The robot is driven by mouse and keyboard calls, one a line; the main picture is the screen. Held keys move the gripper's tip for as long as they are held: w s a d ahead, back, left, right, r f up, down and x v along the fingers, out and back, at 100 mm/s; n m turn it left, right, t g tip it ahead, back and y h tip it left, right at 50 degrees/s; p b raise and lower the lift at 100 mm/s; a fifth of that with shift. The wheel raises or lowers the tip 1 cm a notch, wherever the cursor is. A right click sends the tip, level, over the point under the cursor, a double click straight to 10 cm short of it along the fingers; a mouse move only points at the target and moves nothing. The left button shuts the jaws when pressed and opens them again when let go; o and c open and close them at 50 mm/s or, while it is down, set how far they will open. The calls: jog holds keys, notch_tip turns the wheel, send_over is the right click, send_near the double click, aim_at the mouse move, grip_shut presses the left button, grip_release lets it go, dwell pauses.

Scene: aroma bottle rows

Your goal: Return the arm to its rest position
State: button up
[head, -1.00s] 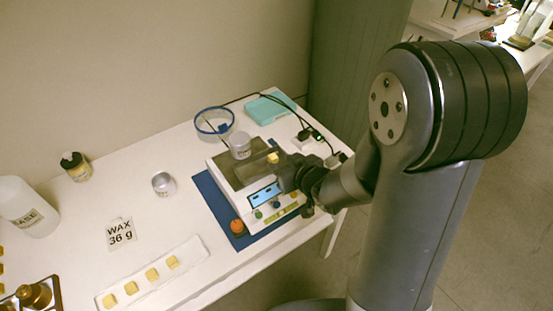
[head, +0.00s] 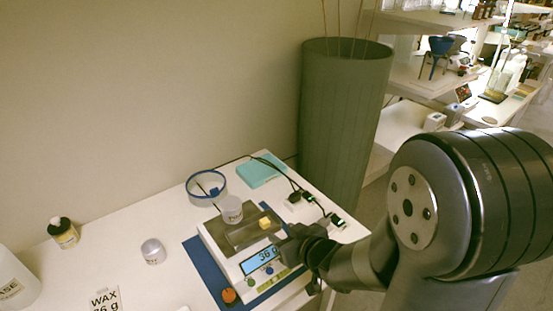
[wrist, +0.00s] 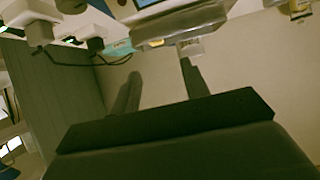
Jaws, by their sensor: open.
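My arm reaches in from the right in the head view. Its gripper (head: 290,243) is beside the right side of the white scale (head: 219,248); its fingertips are hard to make out there. In the wrist view my gripper (wrist: 160,82) shows two spread fingers with nothing between them. A small clear cup (head: 231,209) stands on the scale's dark pan, with a yellow wax cube (head: 265,223) to its right. The lit display (head: 260,261) seems to read about 36.
The scale sits on a blue mat (head: 199,268). A blue-rimmed round dish (head: 206,184), a teal box (head: 262,171), dark cables and plugs (head: 308,201) lie behind it. A lidded jar (head: 153,251) and a WAX card (head: 105,301) are left. A tall green bin (head: 343,110) stands behind the table.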

aim_at(264, 222)
jog(key=b+x, duration=0.1)
jog(key=x, duration=1)
jog(key=shift+a+f, duration=0.15)
jog(key=shift+f, duration=0.1)
jog(key=shift+w+f+b, duration=0.1)
jog(key=shift+f+b, duration=0.15)
jog(key=shift+b, duration=0.15)
jog(key=shift+r+p, duration=0.4)
jog(key=shift+f, duration=0.1)
